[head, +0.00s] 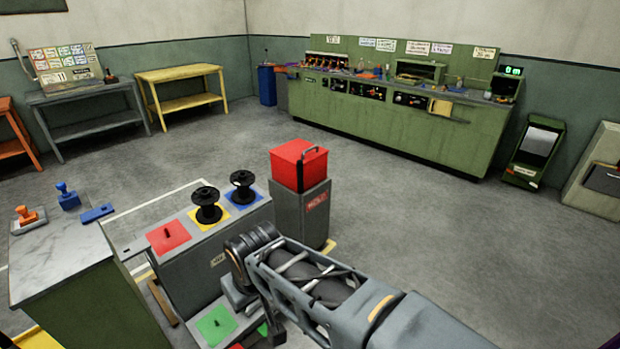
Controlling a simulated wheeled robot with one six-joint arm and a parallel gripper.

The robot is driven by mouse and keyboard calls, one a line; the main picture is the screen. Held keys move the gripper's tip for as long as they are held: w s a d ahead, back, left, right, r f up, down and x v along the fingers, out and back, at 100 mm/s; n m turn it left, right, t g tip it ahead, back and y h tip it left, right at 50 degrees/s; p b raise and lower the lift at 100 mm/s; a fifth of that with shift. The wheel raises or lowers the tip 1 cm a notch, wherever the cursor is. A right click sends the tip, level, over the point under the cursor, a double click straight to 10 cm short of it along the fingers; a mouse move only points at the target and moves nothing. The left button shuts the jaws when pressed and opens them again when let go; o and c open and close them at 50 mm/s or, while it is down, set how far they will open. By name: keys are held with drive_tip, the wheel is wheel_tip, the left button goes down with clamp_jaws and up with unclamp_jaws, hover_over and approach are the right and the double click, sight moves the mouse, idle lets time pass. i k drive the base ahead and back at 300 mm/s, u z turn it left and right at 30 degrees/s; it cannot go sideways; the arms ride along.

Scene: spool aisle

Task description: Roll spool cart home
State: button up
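A grey cart-like body (215,262) stands in the lower middle, beside the marble-topped counter. Its top has a red pad (168,236) with a bare peg, a yellow pad (193,217) and a blue pad (258,199). One black spool (208,212) stands upright on the yellow pad and another black spool (243,190) on the blue pad. A green pad (215,325) with a peg shows lower down, nearer me. My arm reaches in from the lower right and bends down at the cart's near side. My gripper (240,300) is partly hidden there, and its fingers cannot be made out.
A grey bin with a red lid (299,164) and handle stands just behind the cart. The marble-topped counter (60,262) at left holds orange and blue items. A green workbench (400,125), yellow table (180,73) and grey table (85,92) line the walls. Open floor lies between.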

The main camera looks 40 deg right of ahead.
sight(191, 280)
drive_tip(key=u, duration=0.05)
drive_tip(key=k, duration=0.65)
drive_tip(key=z, duration=0.75)
drive_tip(key=i, duration=1.4)
drive_tip(key=u, duration=0.55)
